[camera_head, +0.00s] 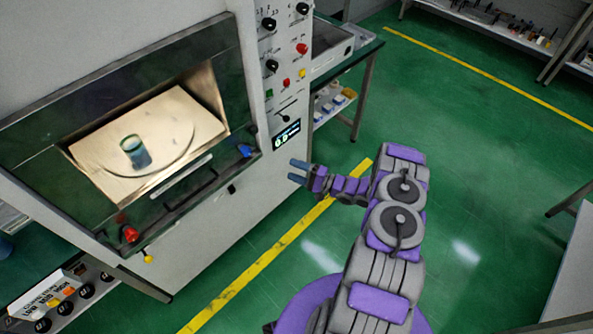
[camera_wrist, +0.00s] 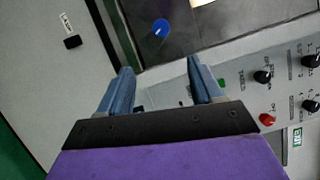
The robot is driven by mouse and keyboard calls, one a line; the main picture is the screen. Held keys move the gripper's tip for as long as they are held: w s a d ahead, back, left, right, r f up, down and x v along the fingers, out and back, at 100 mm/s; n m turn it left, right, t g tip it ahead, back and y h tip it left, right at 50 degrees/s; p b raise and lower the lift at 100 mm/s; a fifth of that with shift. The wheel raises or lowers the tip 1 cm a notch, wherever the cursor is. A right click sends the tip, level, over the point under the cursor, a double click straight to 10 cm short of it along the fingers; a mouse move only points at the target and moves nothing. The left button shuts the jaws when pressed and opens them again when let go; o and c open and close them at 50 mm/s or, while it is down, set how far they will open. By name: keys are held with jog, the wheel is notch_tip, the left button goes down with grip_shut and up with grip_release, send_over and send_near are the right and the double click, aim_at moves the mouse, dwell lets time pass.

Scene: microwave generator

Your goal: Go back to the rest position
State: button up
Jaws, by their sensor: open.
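My gripper (camera_head: 298,172) is at the end of my purple and grey arm, in front of the lower right part of the microwave generator (camera_head: 262,165). In the wrist view its two blue fingers (camera_wrist: 160,88) are spread apart with nothing between them. The generator's chamber is lit and its front opening shows a round plate (camera_head: 170,140) inside. A glass beaker (camera_head: 136,152) with bluish contents stands upright on that plate. The wrist view shows the generator's front with a blue knob (camera_wrist: 161,27) beyond the fingers.
The control panel (camera_head: 285,60) with knobs and buttons is right of the chamber. A side table (camera_head: 362,48) stands behind. Green floor with a yellow line (camera_head: 262,262) is open around my arm.

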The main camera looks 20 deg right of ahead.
dwell(0.4)
jog(key=w+d+r+n+g+h, duration=0.2)
jog(key=w+d+r+n+h, duration=0.2)
jog(key=w+d+r+h, duration=0.55)
jog(key=s+r+n+g+h, duration=0.1)
jog(key=s+r+g+h, duration=0.15)
jog(key=r, duration=0.35)
jog(key=s+r+g+h, duration=0.1)
jog(key=s+r+h, duration=0.15)
jog(key=r, duration=0.45)
jog(key=s+a+r+n+g+h, duration=0.15)
jog(key=s+a+r, duration=0.25)
jog(key=s, duration=0.4)
jog(key=s+a+r+g, duration=0.2)
jog(key=s+a+r, duration=0.15)
jog(key=s, duration=0.45)
jog(key=s+a+r+n+g+y, duration=0.1)
jog(key=s+a, duration=0.3)
jog(key=s, duration=0.5)
jog(key=s+a+r+n+g+y, duration=0.1)
jog(key=s+a, duration=0.4)
jog(key=s, duration=0.5)
jog(key=s+a+r+n+g+y+b, duration=0.1)
jog(key=s+a+g, duration=0.3)
jog(key=s, duration=0.6)
jog(key=shift+s+a+r+n, duration=0.15)
jog(key=shift+a+r+n, duration=0.2)
jog(key=shift+a+n, duration=0.4)
